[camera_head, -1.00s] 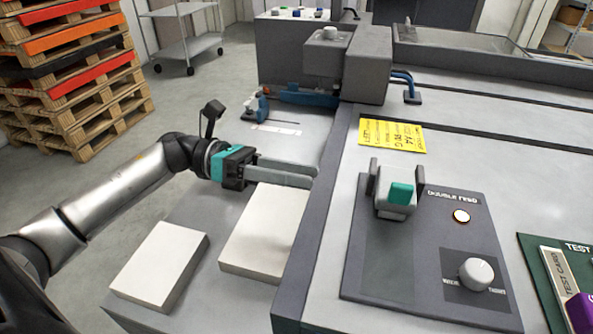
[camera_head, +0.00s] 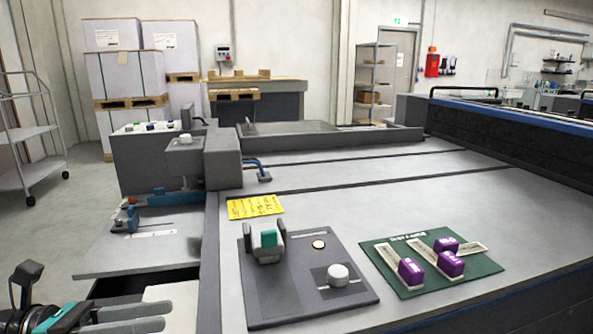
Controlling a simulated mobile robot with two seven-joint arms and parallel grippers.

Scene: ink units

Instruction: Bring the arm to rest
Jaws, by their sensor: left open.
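My left gripper (camera_head: 133,317) is at the lower left edge of the head view, with a teal band and grey fingers pointing right. Its jaws are open, and I see nothing between them. It is over or beside a white paper stack (camera_head: 172,296), which it partly hides. The rest of the left arm is mostly cut off by the picture's edge. My right gripper is not in the view.
A machine table (camera_head: 340,215) fills the middle. It bears a dark control panel (camera_head: 270,296) with a knob, a yellow note (camera_head: 254,207) and a green mat (camera_head: 380,255) with purple-handled items. A grey feeder head (camera_head: 222,157) stands at the left. A cart (camera_head: 30,131) is far left.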

